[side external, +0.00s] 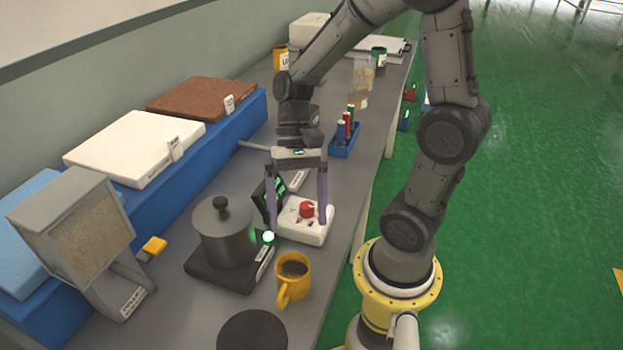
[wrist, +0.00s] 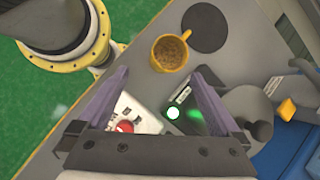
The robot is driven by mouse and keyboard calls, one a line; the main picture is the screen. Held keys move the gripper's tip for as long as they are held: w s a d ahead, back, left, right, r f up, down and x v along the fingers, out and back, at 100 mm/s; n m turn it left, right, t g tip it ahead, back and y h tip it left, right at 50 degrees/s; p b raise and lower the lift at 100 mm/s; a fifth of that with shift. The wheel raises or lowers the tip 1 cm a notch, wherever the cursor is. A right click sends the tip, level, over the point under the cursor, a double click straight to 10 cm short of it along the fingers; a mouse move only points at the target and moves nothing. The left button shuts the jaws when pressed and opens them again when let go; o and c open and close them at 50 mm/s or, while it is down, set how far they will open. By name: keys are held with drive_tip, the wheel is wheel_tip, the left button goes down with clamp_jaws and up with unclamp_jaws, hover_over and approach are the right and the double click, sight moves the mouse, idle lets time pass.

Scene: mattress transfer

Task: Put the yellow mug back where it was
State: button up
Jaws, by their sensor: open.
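The yellow mug (side external: 292,287) stands upright on the grey bench, with dark brown contents and its handle toward the front of the side view. In the wrist view the mug (wrist: 168,66) is ahead of the fingers, close to a dark round disc (wrist: 205,28) but apart from it. The disc (side external: 252,332) is empty and lies at the bottom of the side view, partly cut off. My gripper (side external: 297,223) is open and empty, over the white box with a red knob (side external: 290,232); the gripper (wrist: 157,76) also shows in the wrist view, its fingers spread wide.
A grey pot (side external: 225,240) sits on a dark hot plate (side external: 208,279) left of the mug. A glowing green light (side external: 268,236) is near it. A grey box-headed device (side external: 75,225), a blue shelf (side external: 220,135) with pads and a blue rack (side external: 345,143) stand around.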

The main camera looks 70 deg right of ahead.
drive_tip(key=s+d+r+n+t+h, duration=0.2)
drive_tip(key=r+n+t+h, duration=0.3)
drive_tip(key=r+n+t, duration=0.3)
drive_tip(key=shift+s+d+r+n+h, duration=0.35)
drive_tip(key=shift+s+r+n, duration=0.25)
drive_tip(key=shift+r+n, duration=0.45)
